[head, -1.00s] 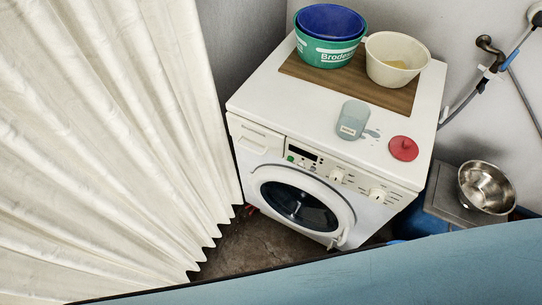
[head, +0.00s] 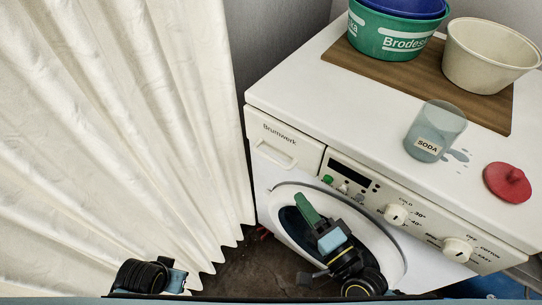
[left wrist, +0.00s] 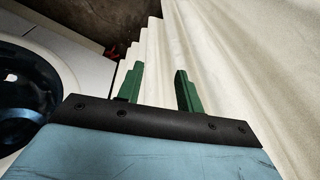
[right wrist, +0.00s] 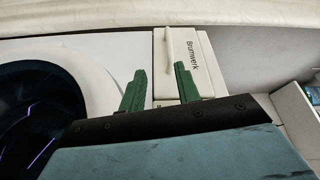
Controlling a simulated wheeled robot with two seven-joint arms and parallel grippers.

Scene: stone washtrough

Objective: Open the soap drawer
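The soap drawer (head: 290,148) is the white front marked "Brumwerk" at the upper left of the washing machine (head: 290,95). It looks shut, flush with the panel. It also shows in the right wrist view (right wrist: 203,72), beyond the fingertips. My right gripper (head: 306,207) is in front of the round door, below and slightly right of the drawer, apart from it. Its green fingers (right wrist: 160,69) are spread with nothing between them. My left arm's wrist shows low by the curtain in the head view. Its green fingers (left wrist: 160,70) are spread and empty, facing the curtain.
A cream curtain (head: 110,130) hangs close on the left. A soda cup (head: 437,128), red lid (head: 507,182), green tub (head: 385,40) and cream tub (head: 487,58) stand on the machine top. Knobs (head: 396,214) sit right of the drawer. Dark floor shows between curtain and machine.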

